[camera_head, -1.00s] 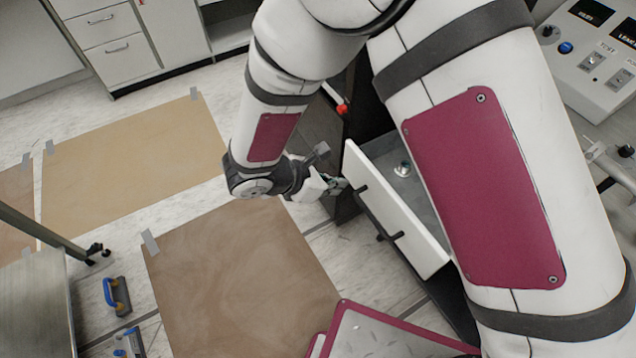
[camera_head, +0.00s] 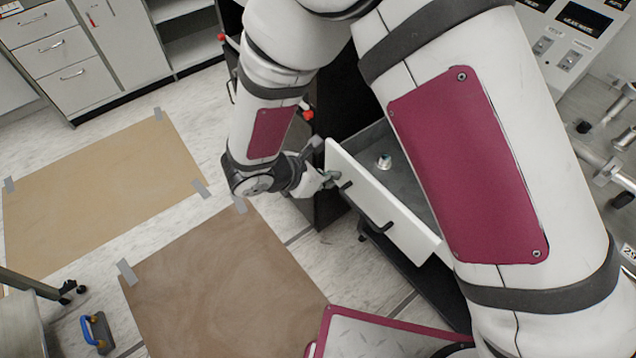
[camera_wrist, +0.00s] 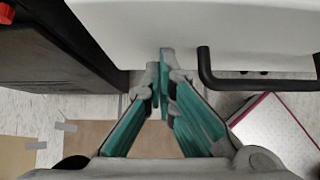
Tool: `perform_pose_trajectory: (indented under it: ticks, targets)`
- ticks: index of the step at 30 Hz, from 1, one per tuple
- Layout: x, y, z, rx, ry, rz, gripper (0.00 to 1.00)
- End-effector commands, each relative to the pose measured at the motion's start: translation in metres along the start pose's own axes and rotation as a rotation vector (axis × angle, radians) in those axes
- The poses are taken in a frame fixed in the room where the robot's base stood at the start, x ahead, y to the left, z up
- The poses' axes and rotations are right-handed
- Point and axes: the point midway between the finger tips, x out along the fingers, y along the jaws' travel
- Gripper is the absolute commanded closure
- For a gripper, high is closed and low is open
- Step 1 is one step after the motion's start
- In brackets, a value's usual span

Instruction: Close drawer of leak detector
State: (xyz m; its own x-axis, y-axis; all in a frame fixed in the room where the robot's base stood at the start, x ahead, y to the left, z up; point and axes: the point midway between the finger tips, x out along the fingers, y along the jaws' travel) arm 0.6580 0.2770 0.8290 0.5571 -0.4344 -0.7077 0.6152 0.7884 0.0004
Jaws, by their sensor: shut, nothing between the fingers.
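The drawer (camera_head: 385,205) of the leak detector stands pulled open, with a white front, black handles and a grey inside. A small metal fitting (camera_head: 384,161) lies in it. The leak detector's panel (camera_head: 570,35) with displays and switches shows at the upper right. My gripper (camera_head: 332,179) is shut and empty, at the left end of the drawer front. In the wrist view my fingertips (camera_wrist: 165,62) are together at the lower edge of the white drawer front (camera_wrist: 190,25), left of a black handle (camera_wrist: 205,70). I cannot tell whether they touch it. My arm hides part of the drawer.
Brown sheets (camera_head: 220,285) are taped to the floor. White cabinets (camera_head: 60,50) stand at the back left. A blue-handled tool (camera_head: 97,333) lies on the floor at the lower left, near a metal cart (camera_head: 20,325). Metal pipes (camera_head: 605,125) stick out at the right.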

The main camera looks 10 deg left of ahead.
Motion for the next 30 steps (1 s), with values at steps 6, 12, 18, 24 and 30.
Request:
perform_pose_trajectory:
  ticks: [6, 12, 18, 24, 30]
  targets:
    - [0.044, 0.000, 0.041, 0.006, -0.004, -0.003, 1.00]
    - [0.083, 0.000, 0.079, 0.005, -0.003, -0.003, 1.00]
    - [0.115, 0.000, 0.112, 0.004, -0.004, -0.003, 1.00]
    - [0.136, 0.000, 0.135, 0.003, -0.003, -0.001, 1.00]
    - [0.147, 0.000, 0.147, 0.001, -0.002, -0.001, 1.00]
